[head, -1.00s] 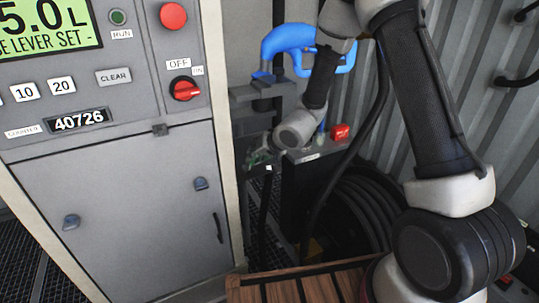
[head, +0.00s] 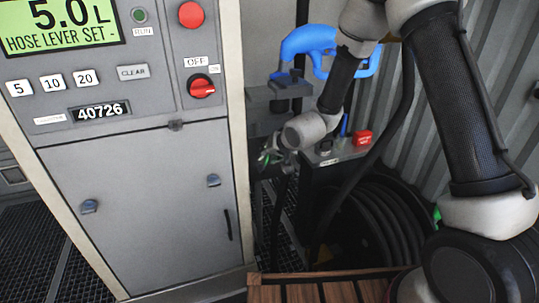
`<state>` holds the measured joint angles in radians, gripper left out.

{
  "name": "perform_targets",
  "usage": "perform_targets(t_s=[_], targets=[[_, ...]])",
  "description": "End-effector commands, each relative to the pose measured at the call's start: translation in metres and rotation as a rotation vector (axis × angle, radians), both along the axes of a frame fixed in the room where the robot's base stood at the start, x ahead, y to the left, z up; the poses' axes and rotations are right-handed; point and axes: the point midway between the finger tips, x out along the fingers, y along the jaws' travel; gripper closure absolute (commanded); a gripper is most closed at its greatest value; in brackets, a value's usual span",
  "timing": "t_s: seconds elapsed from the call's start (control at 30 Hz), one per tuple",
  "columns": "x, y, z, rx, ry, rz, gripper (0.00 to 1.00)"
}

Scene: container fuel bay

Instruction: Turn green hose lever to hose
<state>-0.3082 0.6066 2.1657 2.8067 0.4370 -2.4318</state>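My gripper (head: 268,157) is small and partly in shadow at the end of my arm, beside the right edge of the grey pump cabinet. A bit of green (head: 264,159) shows right at the fingers. It may be the green hose lever, but its shape and direction cannot be made out. Whether the fingers touch it, or are open or shut, cannot be told. The coiled black hose (head: 375,215) lies low on the right, behind my arm. The cabinet display (head: 60,26) reads "5.0 L" and "HOSE LEVER SET -".
The grey cabinet (head: 150,200) stands close on the left of my gripper, with a red rotary switch (head: 202,86) at OFF. A blue nozzle (head: 305,42) hangs behind my arm. A box with a red button (head: 362,138) stands right of my wrist. A slatted wooden surface (head: 290,292) lies in front.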

Motion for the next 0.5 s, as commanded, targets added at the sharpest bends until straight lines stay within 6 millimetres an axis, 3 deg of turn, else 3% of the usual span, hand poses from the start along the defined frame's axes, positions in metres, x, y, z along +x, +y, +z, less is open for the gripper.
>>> perform_targets(t_s=[0.33,0.5], targets=[[-0.003,-0.001,-0.001,-0.003,0.006,0.002,0.62],[-0.016,-0.008,0.015,-0.003,0.005,0.001,0.62]])
